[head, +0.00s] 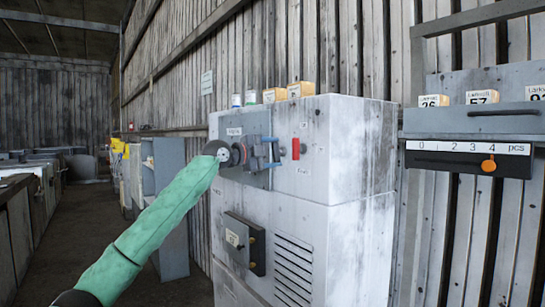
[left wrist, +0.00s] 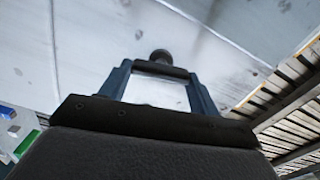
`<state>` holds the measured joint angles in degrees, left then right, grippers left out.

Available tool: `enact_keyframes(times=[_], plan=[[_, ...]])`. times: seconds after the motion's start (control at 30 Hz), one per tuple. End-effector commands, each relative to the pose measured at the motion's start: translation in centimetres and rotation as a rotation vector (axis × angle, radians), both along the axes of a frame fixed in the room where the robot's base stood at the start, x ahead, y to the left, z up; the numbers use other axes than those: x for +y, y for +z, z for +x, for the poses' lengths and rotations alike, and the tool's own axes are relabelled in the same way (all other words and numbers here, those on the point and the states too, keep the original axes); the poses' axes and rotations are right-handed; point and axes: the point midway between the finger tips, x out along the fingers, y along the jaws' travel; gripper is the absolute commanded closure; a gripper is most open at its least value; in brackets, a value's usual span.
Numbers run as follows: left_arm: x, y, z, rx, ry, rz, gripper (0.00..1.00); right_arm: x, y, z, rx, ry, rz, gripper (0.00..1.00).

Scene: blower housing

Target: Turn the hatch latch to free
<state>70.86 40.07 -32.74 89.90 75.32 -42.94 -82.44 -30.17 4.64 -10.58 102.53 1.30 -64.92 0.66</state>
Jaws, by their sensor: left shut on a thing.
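A grey hatch panel (head: 257,178) is on the upper front of a worn white housing (head: 345,150). My left arm in its green sleeve reaches to it from the left. My left gripper (head: 270,152), with blue fingers, is at the hatch's right part and shut on the hatch latch. In the left wrist view the gripper (left wrist: 160,80) has a dark bar between its fingertips, and a dark round latch knob (left wrist: 160,56) shows just beyond. The gripper hides most of the latch in the head view, so its turn angle cannot be told. My right gripper is not in view.
A red part (head: 295,149) is right of the hatch. A dark box (head: 240,243) with brass knobs and a vent (head: 293,267) are below. Small containers (head: 274,95) stand on top. A shelf with a number scale (head: 468,158) is at right. The aisle (head: 75,235) at left is clear.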

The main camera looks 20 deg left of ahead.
Motion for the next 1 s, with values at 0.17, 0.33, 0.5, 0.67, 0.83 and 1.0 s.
enact_keyframes(times=[0.17, 0.33, 0.5, 0.67, 0.83, 1.0], plan=[[0.0, -0.4, 0.0, -0.062, -0.001, 0.085, 0.61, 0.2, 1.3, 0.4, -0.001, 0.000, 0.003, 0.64], [-0.1, -0.4, 0.0, -0.103, -0.001, 0.138, 0.61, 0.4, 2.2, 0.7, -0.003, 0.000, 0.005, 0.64], [-0.1, -0.4, 0.1, -0.124, -0.001, 0.165, 0.61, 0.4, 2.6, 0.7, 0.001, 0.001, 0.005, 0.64], [-0.1, -0.4, 0.1, -0.130, -0.001, 0.173, 0.61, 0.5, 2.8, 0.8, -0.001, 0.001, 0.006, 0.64], [-0.1, -0.4, 0.0, -0.130, -0.001, 0.174, 0.61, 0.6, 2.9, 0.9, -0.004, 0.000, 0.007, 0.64], [-0.1, -0.4, 0.1, -0.130, -0.001, 0.174, 0.32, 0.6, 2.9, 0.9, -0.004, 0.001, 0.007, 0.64]])
